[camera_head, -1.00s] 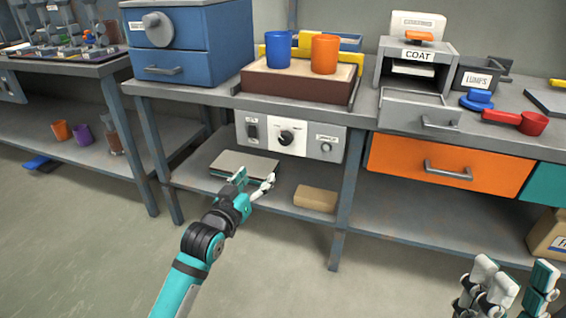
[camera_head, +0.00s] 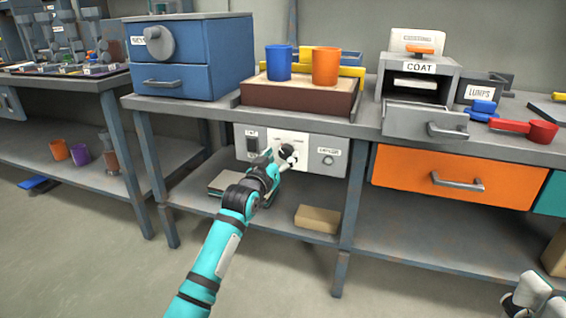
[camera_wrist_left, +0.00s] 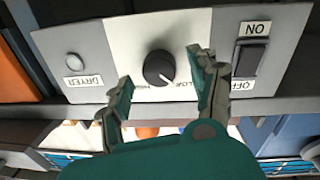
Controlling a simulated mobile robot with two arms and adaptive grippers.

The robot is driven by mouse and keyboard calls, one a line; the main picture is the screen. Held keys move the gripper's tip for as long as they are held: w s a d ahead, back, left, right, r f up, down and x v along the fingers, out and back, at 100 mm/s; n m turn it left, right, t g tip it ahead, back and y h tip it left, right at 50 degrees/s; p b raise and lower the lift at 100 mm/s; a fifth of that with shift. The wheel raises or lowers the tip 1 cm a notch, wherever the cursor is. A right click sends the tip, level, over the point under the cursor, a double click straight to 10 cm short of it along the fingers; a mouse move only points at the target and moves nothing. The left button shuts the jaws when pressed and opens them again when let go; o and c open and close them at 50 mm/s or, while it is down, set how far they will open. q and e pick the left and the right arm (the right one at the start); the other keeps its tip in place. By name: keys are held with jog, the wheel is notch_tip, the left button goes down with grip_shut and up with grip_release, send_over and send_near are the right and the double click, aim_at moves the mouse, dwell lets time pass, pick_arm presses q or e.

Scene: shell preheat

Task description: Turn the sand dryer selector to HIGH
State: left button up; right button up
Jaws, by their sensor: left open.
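The sand dryer selector is a round black knob with a white pointer mark, on a white plate of the grey control panel (camera_head: 240,150) under the bench top. In the left wrist view, which is upside down, the knob (camera_wrist_left: 159,68) lies between the open fingers of my left gripper (camera_wrist_left: 160,72). I cannot tell whether they touch it. The plate's labels are partly hidden by the fingers. My right gripper (camera_head: 535,298) is cut off at the lower right corner, away from the panel.
An ON/OFF rocker switch (camera_wrist_left: 247,58) and a round dryer button or lamp (camera_wrist_left: 73,61) flank the knob. The bench edge lies above the panel, with a sand tray (camera_head: 290,98) and two cups on top. A tan block (camera_head: 318,218) lies on the lower shelf.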

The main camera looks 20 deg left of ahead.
pick_arm(q)
jog(key=shift+w+d, duration=0.1)
jog(key=shift+w, duration=0.7)
jog(key=shift+c, duration=0.2)
jog(key=c, duration=1.1)
